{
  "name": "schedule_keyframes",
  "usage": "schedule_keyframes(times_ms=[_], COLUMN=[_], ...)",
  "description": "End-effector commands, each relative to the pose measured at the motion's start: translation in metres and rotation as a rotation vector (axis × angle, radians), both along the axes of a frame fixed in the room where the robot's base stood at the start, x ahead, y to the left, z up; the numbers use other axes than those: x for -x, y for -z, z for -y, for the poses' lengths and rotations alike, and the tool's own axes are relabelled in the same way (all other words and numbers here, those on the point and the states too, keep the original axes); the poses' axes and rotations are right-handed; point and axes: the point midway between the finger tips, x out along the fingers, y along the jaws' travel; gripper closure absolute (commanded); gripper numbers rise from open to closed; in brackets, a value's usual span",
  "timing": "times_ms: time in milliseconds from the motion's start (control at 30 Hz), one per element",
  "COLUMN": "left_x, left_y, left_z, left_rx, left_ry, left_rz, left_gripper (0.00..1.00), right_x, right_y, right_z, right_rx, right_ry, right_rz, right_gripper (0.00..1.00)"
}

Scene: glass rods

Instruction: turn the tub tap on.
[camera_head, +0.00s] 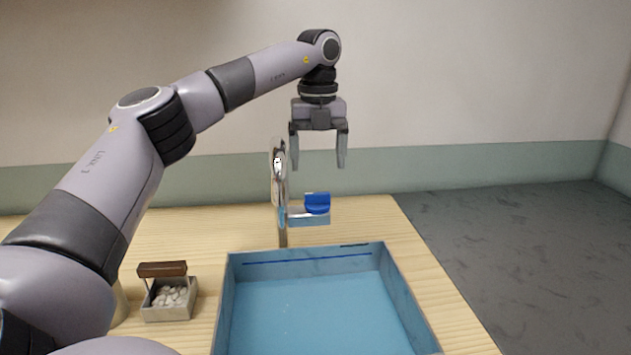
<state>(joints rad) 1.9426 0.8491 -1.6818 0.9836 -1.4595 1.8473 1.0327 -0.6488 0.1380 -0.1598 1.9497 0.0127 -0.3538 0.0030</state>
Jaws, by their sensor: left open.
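The tub tap (281,190) is a shiny chrome upright at the back of a blue tub (236,305). A blue piece (317,203) sits on a bracket to the right of the tap's post; I cannot tell for sure whether it is the handle. My left gripper (319,160) points down above and behind the blue piece in the picture. Its two fingers are apart with nothing between them. The left finger looks close to the tap's top, but I cannot tell whether they touch. My right gripper is not in view.
A small box (169,301) of pale pebbles with a brown bar over it stands left of the tub. The wooden table (430,285) has bare room right of the tub, then ends at its right edge above dark floor. A wall stands behind.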

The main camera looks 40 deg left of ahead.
Motion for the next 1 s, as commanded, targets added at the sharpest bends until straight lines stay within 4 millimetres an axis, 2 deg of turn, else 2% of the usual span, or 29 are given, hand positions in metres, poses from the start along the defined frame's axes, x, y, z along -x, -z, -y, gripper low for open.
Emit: schedule_keyframes(times_ms=[233,633,800,1000], left_x=[0.0,0.001,0.0,0.0], left_y=[0.008,0.063,0.071,0.071], left_z=[0.0,0.0,0.0,0.0], left_rx=[0.0,0.001,0.001,0.001], left_ry=[0.0,-0.001,-0.001,-0.001], left_rz=[-0.002,-0.001,0.001,0.001], left_gripper=[0.19,0.19,0.19,0.19], right_x=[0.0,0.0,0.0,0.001], right_y=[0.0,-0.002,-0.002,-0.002], right_z=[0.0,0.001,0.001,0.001], right_rx=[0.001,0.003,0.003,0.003], right_ry=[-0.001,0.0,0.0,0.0], right_rz=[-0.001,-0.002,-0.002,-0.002], right_gripper=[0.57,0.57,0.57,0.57])
